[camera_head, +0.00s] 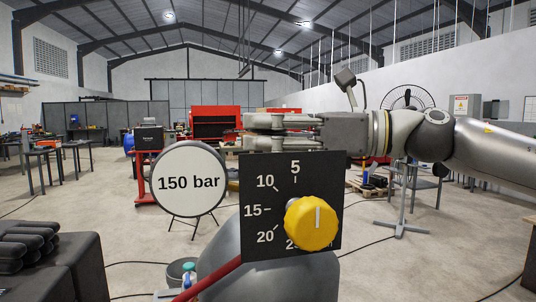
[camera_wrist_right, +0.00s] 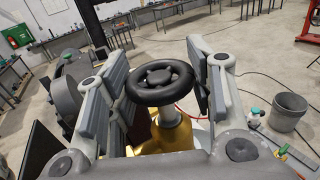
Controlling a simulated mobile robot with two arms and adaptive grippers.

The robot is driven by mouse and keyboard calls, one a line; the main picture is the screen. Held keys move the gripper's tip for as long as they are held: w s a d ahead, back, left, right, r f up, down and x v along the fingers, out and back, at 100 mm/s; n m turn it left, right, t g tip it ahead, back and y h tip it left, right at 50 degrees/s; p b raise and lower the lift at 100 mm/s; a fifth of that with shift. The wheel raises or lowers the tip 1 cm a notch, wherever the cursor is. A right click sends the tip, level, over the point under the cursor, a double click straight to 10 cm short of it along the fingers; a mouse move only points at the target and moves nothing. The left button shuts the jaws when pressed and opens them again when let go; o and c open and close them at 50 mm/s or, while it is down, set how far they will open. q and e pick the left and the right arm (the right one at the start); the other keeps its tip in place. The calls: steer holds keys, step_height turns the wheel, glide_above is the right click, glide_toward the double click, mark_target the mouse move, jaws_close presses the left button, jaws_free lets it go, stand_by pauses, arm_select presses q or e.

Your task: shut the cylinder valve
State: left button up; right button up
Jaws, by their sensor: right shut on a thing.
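The cylinder valve's black handwheel (camera_wrist_right: 160,83) sits on a brass-coloured valve body (camera_wrist_right: 163,137) in the right wrist view. My right gripper (camera_head: 252,131) reaches in from the right in the head view, behind the dark dial panel. Its two fingers stand on either side of the handwheel and are shut on it. In the head view the handwheel is hidden. The grey cylinder (camera_head: 225,262) shows below the panel. A round gauge (camera_head: 189,180) reads 150 bar. The panel (camera_head: 256,163) carries a numbered scale and a yellow knob (camera_head: 311,223). My left gripper is out of view.
A red hose (camera_head: 207,279) runs by the cylinder. A fan on a stand (camera_head: 403,196) is behind my right arm. Dark bulky objects (camera_head: 28,243) fill the lower left. A grey bucket (camera_wrist_right: 288,111) stands on the floor in the right wrist view.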

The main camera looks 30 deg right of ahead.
mark_target(286, 131)
steer(key=shift+m+t+h+b, duration=0.9)
steer(key=shift+t+h, duration=0.1)
steer(key=shift+h, duration=0.1)
steer(key=o, duration=1)
steer(key=shift+o, duration=0.2)
steer(key=shift+v, duration=3.75)
